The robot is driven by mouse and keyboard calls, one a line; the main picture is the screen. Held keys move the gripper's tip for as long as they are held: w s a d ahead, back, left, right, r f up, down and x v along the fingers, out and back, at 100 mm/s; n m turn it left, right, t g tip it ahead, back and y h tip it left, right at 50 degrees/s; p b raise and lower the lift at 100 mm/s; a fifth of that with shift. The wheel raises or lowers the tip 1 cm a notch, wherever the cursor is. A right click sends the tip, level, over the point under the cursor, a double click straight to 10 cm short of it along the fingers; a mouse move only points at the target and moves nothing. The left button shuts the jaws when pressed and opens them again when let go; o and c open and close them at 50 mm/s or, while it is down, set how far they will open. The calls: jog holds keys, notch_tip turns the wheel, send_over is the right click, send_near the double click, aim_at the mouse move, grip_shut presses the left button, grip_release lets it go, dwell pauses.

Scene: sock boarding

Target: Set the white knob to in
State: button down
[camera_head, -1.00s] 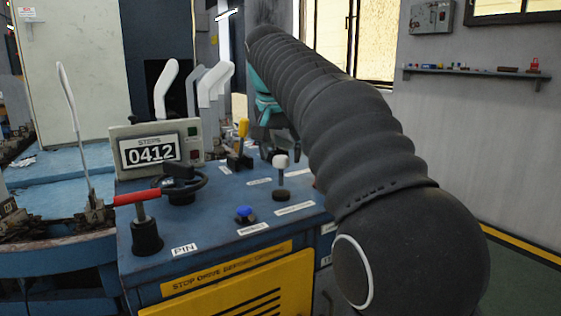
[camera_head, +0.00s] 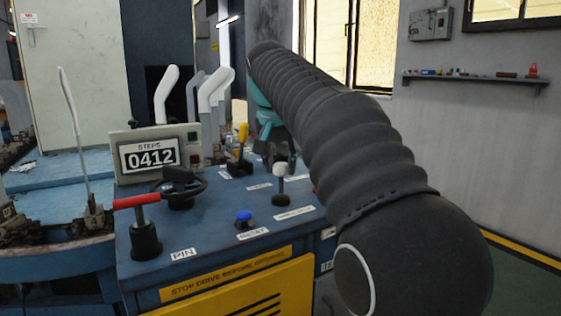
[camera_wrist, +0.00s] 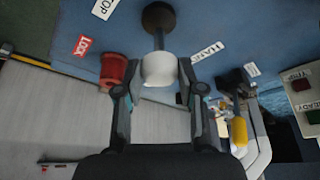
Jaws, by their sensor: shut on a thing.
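The white knob (camera_head: 280,168) stands on a thin upright stem above a dark round base on the blue console top. In the wrist view the white knob (camera_wrist: 158,70) sits between my fingertips, with its stem running to the dark base (camera_wrist: 158,17). My gripper (camera_wrist: 158,66) is shut on the white knob, one finger on each side. In the head view my gripper (camera_head: 277,150) is partly hidden behind my arm, just behind and above the knob.
The blue console (camera_head: 215,225) also carries a yellow lever (camera_head: 243,133), a blue button (camera_head: 243,216), a red-handled pin (camera_head: 137,200), a black handwheel (camera_head: 180,187) and a step counter (camera_head: 150,155). A red knob (camera_wrist: 115,69) is close to one finger in the wrist view.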

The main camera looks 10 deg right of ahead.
jog(key=shift+f+b, duration=0.35)
jog(key=shift+f, duration=0.95)
jog(key=c, duration=0.7)
grip_release()
jog(key=v, duration=1.2)
jog(key=shift+s, duration=0.1)
